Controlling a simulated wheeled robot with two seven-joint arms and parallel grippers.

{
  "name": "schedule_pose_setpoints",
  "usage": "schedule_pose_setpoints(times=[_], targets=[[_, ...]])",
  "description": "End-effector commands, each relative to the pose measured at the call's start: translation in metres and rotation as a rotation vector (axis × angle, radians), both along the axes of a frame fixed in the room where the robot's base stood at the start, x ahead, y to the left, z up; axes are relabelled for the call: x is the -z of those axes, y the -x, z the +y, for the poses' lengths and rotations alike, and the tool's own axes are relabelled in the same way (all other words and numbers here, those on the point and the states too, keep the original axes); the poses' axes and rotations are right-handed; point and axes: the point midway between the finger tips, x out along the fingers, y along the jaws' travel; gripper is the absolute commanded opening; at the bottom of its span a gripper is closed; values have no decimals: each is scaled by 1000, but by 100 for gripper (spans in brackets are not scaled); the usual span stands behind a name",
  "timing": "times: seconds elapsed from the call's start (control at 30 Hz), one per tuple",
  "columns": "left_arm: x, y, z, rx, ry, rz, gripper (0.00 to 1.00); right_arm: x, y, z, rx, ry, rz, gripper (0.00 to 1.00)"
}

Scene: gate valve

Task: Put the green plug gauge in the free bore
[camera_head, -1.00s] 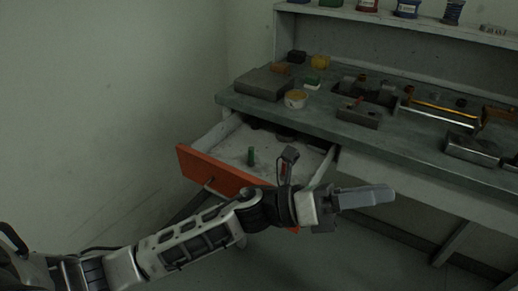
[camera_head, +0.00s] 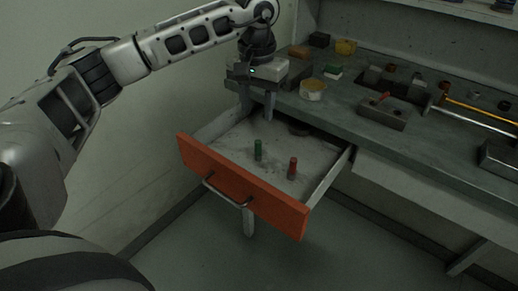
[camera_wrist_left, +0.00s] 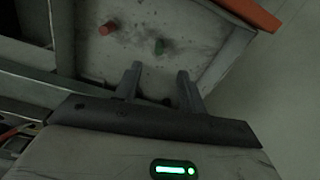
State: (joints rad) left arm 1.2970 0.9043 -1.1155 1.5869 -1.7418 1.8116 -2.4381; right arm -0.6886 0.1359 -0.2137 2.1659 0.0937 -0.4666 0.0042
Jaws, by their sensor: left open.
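A dark block (camera_head: 384,113) on the bench carries a small red piece; I cannot make out a free bore. My right gripper is out of view.
The drawer's orange front (camera_head: 238,182) has a bar handle (camera_head: 226,195).

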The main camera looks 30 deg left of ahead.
Motion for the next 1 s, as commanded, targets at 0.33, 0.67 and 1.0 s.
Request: schedule_pose_setpoints(times=[0.33, 0.67, 1.0], targets=[[59, 0, 0, 0, 2, 1, 41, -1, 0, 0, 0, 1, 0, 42], [93, -3, 0, -1, 3, 3, 41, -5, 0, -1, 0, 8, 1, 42], [115, -4, 0, 0, 4, -2, 41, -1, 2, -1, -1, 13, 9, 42]])
